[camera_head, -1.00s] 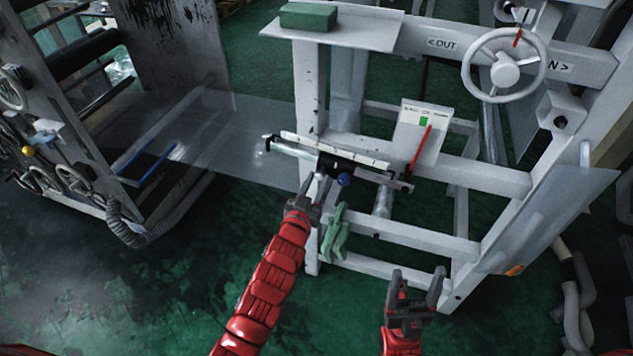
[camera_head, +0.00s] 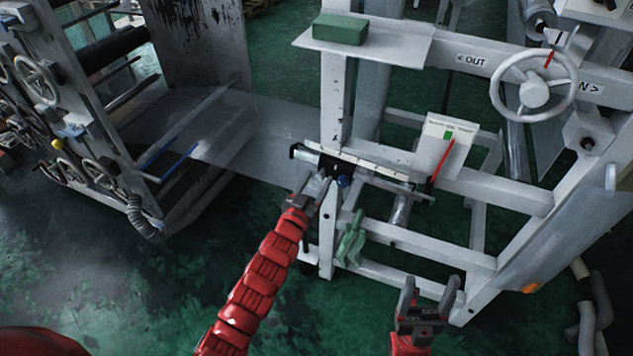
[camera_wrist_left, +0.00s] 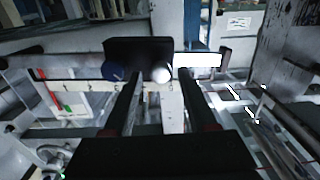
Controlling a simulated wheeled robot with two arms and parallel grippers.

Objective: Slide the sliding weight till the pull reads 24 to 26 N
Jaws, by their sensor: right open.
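The sliding weight (camera_head: 327,164) is a black block with a blue knob (camera_head: 343,181), on a pale scale bar (camera_head: 375,162) fixed to the white frame. It sits near the bar's left end. My left gripper (camera_head: 313,188) is at the weight's front, fingers apart. In the left wrist view the black block (camera_wrist_left: 140,52) is just beyond the spread fingertips (camera_wrist_left: 160,85), with a white ball between them; contact is unclear. The white gauge card (camera_head: 440,147) has a green patch and a red pointer, whose tip is beside the green. My right gripper (camera_head: 430,300) is open and empty, low in front.
A handwheel (camera_head: 533,94) is at upper right, and a green block (camera_head: 340,28) lies on the top shelf. Clear film spans left to a roller machine (camera_head: 90,110). The green floor in front is open.

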